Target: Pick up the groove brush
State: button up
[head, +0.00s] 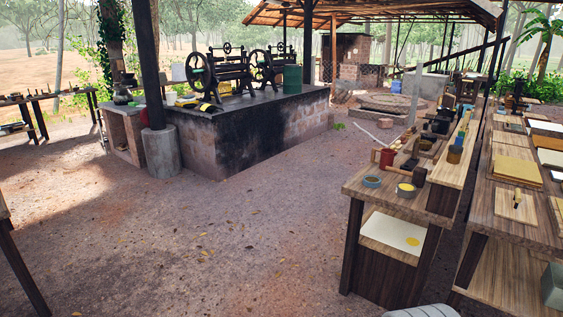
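I cannot clearly make out which item is the groove brush. A small upright tool with a yellowish handle (517,199) stands on a pale board on the right-hand table. On the nearer wooden bench, a red cup (387,158) stands among small dark tools, some with light wooden handles. Any of these may include the brush; they are too small to tell. My gripper is not in view.
The wooden bench (400,203) and long right-hand table (483,232) stand close together. Roller machines (232,73) stand on a block platform (257,133). Open dirt floor (220,235) lies ahead and left.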

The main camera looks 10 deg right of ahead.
aim_at(408, 135)
jog(key=i+u, duration=0.3)
jog(key=i, duration=0.6)
jog(key=i+l+u, duration=0.1)
jog(key=i+u, duration=0.25)
jog(key=i, duration=0.55)
jog(key=i+z, duration=0.2)
jog(key=i, duration=0.4)
jog(key=i+z, duration=0.2)
jog(key=i, duration=0.4)
jog(key=i+j+z, duration=0.25)
jog(key=i, duration=0.35)
jog(key=i+z, duration=0.4)
jog(key=i, duration=0.5)
jog(key=i+j+z, duration=0.15)
jog(key=i+z, duration=0.2)
jog(key=i, duration=0.55)
jog(key=i+l+z, duration=0.15)
jog(key=i+z, duration=0.85)
jog(key=i+j+z, duration=0.15)
jog(key=i+z, duration=0.35)
jog(key=i+l+z, duration=0.2)
jog(key=i, duration=0.4)
jog(key=i+l+z, duration=0.2)
jog(key=i, duration=0.4)
jog(key=i+l, duration=0.15)
